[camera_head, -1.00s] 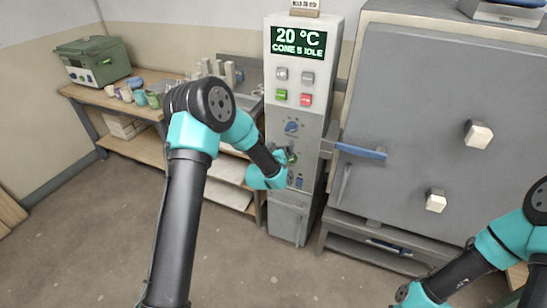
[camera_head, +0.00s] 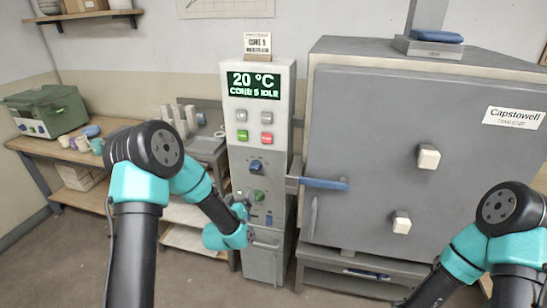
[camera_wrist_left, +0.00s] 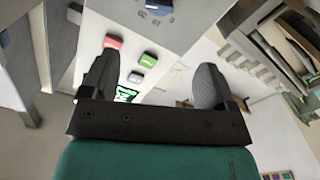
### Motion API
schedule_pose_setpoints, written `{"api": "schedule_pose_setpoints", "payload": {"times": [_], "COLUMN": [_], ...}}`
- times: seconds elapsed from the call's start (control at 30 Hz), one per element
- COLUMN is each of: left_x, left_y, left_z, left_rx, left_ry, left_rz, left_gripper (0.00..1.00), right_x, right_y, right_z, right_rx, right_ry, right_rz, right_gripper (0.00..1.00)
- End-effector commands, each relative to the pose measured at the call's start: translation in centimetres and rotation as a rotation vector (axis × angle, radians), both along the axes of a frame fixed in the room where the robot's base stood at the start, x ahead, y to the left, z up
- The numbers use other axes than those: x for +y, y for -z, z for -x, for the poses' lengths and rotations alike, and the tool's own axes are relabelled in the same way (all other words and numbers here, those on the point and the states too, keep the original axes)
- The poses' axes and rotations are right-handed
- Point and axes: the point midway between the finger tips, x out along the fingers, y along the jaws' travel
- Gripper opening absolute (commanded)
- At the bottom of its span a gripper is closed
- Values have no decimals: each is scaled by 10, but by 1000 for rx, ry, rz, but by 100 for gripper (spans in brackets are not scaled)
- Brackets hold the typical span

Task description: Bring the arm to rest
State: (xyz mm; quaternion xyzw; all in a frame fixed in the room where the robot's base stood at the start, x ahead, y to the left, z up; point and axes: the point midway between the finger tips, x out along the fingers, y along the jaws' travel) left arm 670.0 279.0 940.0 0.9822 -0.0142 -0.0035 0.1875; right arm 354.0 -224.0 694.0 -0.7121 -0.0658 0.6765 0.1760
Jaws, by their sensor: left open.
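My left arm reaches in front of the control panel (camera_head: 238,138), with its forearm angled down to the right. My left gripper (camera_head: 243,212) is beside the panel's lower knobs and mostly hidden by my own wrist. In the left wrist view, its two dark fingers (camera_wrist_left: 155,82) stand wide apart with nothing between them; the panel's red and green buttons show beyond. I cannot tell whether the gripper touches the panel. My right arm (camera_head: 480,250) enters at the lower right, and its gripper is outside the picture.
A large grey kiln (camera_head: 370,120) with a blue-handled latch (camera_head: 325,184) stands right of the panel. The panel display (camera_head: 254,86) reads 20 °C, cone 5, idle. A wooden table (camera_head: 50,150) at left holds a green box (camera_head: 45,108) and small cups. The floor at lower left is clear.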

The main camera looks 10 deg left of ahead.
Motion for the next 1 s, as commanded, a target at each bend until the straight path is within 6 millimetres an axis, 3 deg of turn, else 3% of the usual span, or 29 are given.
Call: {"api": "schedule_pose_setpoints", "payload": {"times": [0.17, 0.37, 0.5, 0.7, 0.8, 0.9, 1.0], "left_x": [-3, -15, -27, -42, -48, -52, -54], "left_y": [22, 98, 158, 219, 236, 243, 246], "left_z": [9, 53, 110, 210, 259, 294, 313], "left_rx": [80, 384, 666, 1062, 1236, 1358, 1421], "left_ry": [18, 90, 163, 276, 330, 371, 393], "left_rz": [-1, -2, 5, 28, 44, 57, 64], "left_gripper": [81, 81, 81, 81, 81, 81, 81], "right_x": [0, 0, 0, 0, 0, 0, 0], "right_y": [0, 0, 0, 0, 0, 0, 0], "right_z": [0, 0, 0, 0, 0, 0, 0], "right_rx": [0, 0, 0, 0, 0, 0, 0], "right_ry": [0, 0, 0, 0, 0, 0, 0], "right_rz": [0, 0, 0, 0, 0, 0, 0], "right_gripper": [43, 43, 43, 43, 43, 43, 43]}}
